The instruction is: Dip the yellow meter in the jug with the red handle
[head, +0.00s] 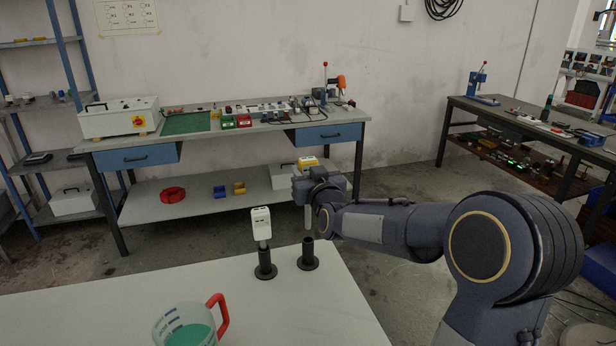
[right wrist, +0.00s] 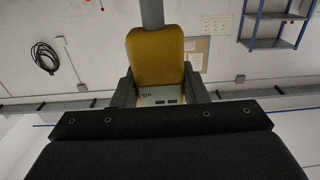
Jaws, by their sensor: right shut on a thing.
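The yellow meter (head: 307,161) is in my right gripper (head: 312,175), above the table's far edge. In the right wrist view the right gripper (right wrist: 160,95) is shut on the yellow meter (right wrist: 156,55), with a grey probe beyond it. In the head view the probe hangs down above an empty black stand. The jug with the red handle (head: 186,328) stands at the table's near edge, to the left of and nearer than the meter. It holds green liquid, and its lower part is cut off by the frame. My left gripper is not in view.
A white meter (head: 261,224) stands upright in a black holder (head: 265,270). The empty black holder (head: 308,258) is to its right. The white table (head: 120,295) is clear left of these. A workbench (head: 260,122) with parts stands behind.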

